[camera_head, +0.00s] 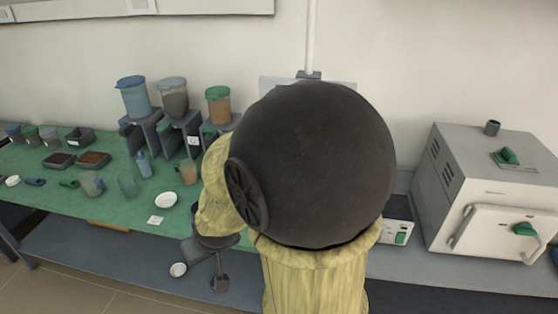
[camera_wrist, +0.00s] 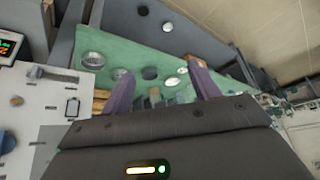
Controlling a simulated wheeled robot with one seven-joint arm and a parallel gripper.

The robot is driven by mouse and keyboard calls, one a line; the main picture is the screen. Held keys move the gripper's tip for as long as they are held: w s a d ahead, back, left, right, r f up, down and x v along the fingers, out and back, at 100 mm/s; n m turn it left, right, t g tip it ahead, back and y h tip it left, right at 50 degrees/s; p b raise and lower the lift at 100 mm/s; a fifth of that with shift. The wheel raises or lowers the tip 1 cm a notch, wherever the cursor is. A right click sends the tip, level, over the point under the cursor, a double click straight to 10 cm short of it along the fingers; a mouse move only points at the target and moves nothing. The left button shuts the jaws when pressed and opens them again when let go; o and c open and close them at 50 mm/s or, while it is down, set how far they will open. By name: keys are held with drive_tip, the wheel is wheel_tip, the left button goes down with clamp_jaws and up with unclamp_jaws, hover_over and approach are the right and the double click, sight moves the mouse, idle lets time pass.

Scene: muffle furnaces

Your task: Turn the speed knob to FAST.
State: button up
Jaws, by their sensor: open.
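I cannot pick out the speed knob or a FAST mark for certain in either view. My gripper (camera_wrist: 161,69) shows in the wrist view with two purple fingers spread apart, and nothing is held between them. Beyond the fingers lies the green bench top with several round dishes. At the left of the wrist view a pale panel (camera_wrist: 52,112) carries small round parts, but its labels are too small to read. In the head view a low white device (camera_head: 398,222) with a green part stands beside the furnace, partly hidden by my arm.
A grey furnace (camera_head: 488,195) with green handles stands at the right. Canisters on dark stands (camera_head: 160,135), trays (camera_head: 60,160) and cups fill the left part of the green bench (camera_head: 120,210). A display (camera_wrist: 12,47) glows at the wrist view's left edge.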

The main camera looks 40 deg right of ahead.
drive_tip(key=w+d+m+t+h+b, duration=0.3)
drive_tip(key=w+d+t+h+b, duration=0.3)
drive_tip(key=d, duration=0.3)
drive_tip(key=s+d+r+m+h+b, duration=0.2)
drive_tip(key=d+r+m+h+b, duration=0.1)
drive_tip(key=d+h, duration=0.4)
drive_tip(key=d+r+b, duration=0.1)
drive_tip(key=d+b, duration=0.1)
drive_tip(key=d, duration=0.1)
drive_tip(key=shift+d+r+m+h+b, duration=0.15)
drive_tip(key=shift+d+m+h+b, duration=0.1)
drive_tip(key=shift+m+h+b, duration=0.15)
drive_tip(key=shift+d+r+p, duration=0.1)
drive_tip(key=shift+p, duration=0.2)
